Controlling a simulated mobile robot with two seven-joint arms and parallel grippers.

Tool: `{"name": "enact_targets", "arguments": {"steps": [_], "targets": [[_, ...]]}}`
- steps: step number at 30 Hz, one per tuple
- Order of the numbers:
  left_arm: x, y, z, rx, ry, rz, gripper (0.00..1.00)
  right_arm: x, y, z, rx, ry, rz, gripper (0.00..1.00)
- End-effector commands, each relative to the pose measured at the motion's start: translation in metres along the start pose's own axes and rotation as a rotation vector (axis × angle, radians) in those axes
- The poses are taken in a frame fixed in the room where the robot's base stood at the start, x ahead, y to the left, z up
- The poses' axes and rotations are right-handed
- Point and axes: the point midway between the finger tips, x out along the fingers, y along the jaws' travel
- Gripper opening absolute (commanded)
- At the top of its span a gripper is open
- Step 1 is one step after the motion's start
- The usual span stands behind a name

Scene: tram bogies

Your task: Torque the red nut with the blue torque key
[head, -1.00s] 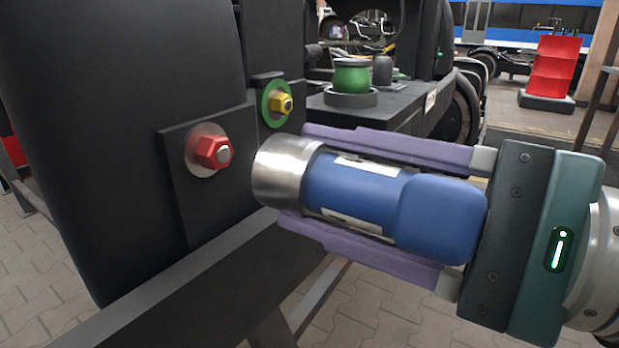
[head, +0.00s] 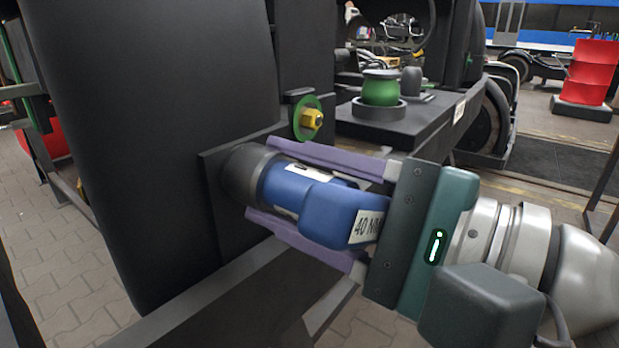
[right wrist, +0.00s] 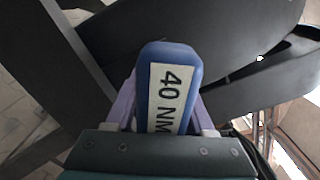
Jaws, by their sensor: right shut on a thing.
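The blue torque key (head: 335,208) is held between the purple fingers of my right gripper (head: 264,181), which is shut on it. The key lies roughly level, and its grey socket end (head: 245,176) is up against the dark plate, where it covers the red nut. The red nut is hidden, so I cannot see how far the socket sits over it. A white "40 NM" label shows on the key's rear, and in the right wrist view the key (right wrist: 170,55) shows the same label. My left gripper is not in view.
A yellow nut (head: 312,118) on a green ring sits just above and right of the key. A dark beam (head: 215,300) runs below the gripper. A green pot-shaped part (head: 381,88) stands on the frame behind. A red stepped stand (head: 590,75) is at the far right.

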Motion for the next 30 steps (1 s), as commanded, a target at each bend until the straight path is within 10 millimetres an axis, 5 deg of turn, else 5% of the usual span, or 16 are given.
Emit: {"name": "enact_targets", "arguments": {"steps": [30], "targets": [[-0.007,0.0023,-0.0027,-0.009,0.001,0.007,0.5,0.0042,-0.001,0.0007,0.178,-0.002,-0.002,0.0]]}}
